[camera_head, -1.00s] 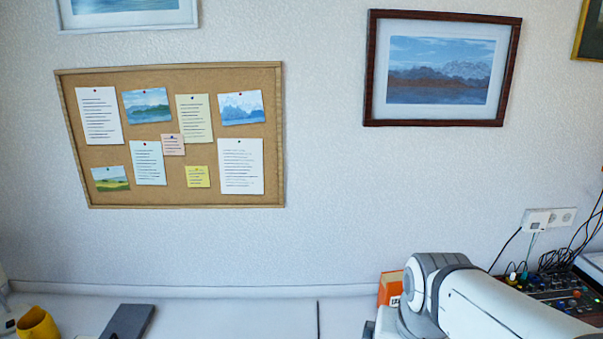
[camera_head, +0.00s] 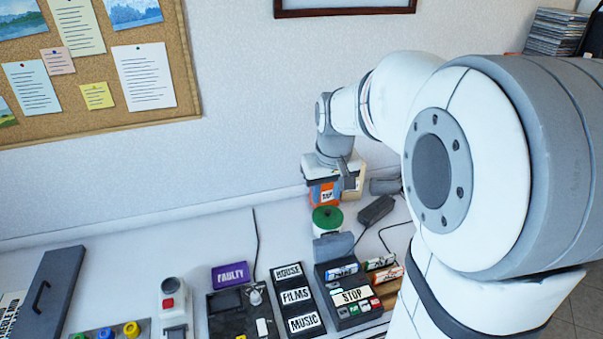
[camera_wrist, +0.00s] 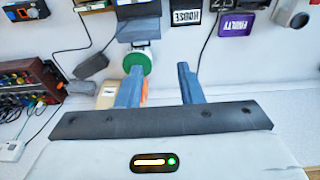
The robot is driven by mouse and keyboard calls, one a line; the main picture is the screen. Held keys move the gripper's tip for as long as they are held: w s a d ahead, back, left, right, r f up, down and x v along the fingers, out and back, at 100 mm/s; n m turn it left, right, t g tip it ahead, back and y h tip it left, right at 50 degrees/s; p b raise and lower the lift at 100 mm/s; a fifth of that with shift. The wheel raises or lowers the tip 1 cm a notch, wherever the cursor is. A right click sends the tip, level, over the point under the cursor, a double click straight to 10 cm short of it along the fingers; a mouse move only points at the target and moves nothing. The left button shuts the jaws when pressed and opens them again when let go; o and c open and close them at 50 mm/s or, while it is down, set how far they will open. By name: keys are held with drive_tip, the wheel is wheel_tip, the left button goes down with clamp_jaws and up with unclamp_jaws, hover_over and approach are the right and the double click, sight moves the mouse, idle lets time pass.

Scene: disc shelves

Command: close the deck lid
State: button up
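The deck (camera_head: 350,311) is a dark box on the counter with a STOP label and coloured buttons. Its grey lid (camera_head: 333,247) stands raised at the back edge, so the deck is open. In the wrist view the lid (camera_wrist: 138,29) shows at the top, beyond my fingertips. In the head view my gripper (camera_head: 346,176) is small and partly hidden, near an orange box.
A green-topped round container (camera_head: 327,219) stands between my gripper and the lid. The orange box (camera_head: 325,193) is by the wall. Label blocks (camera_head: 295,296), a purple FAULTY box (camera_head: 230,274), a black adapter (camera_head: 376,211) and cables lie around the deck.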

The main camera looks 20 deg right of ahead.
drive_tip(key=shift+g, duration=0.3)
drive_tip(key=w+d+f, duration=0.2)
drive_tip(key=w, duration=0.1)
drive_tip(key=w+d+f+b, duration=0.1)
drive_tip(key=w+d+f, duration=0.1)
drive_tip(key=w+f, duration=0.1)
drive_tip(key=w+d+f+b, duration=0.1)
drive_tip(key=w+f, duration=0.2)
drive_tip(key=shift+d+f, duration=0.15)
drive_tip(key=shift+d, duration=0.25)
drive_tip(key=c, duration=0.4)
drive_tip(key=shift+g, duration=0.3)
drive_tip(key=w+d+f, duration=0.1)
drive_tip(key=w+f, duration=0.1)
drive_tip(key=w+d+f+b, duration=0.1)
drive_tip(key=d+f, duration=0.1)
drive_tip(key=f, duration=0.1)
drive_tip(key=w+d+f, duration=0.2)
drive_tip(key=f, duration=0.1)
drive_tip(key=shift+w+d, duration=0.1)
drive_tip(key=shift+w, duration=0.25)
clamp_jaws()
drive_tip(key=p, duration=0.2)
hover_over(332, 245)
drive_tip(key=w+d, duration=0.3)
drive_tip(key=d, duration=0.2)
wheel_tip(332, 245, down, 9)
drive_tip(key=shift+s+a+r, duration=0.15)
drive_tip(key=shift+s+a, duration=0.05)
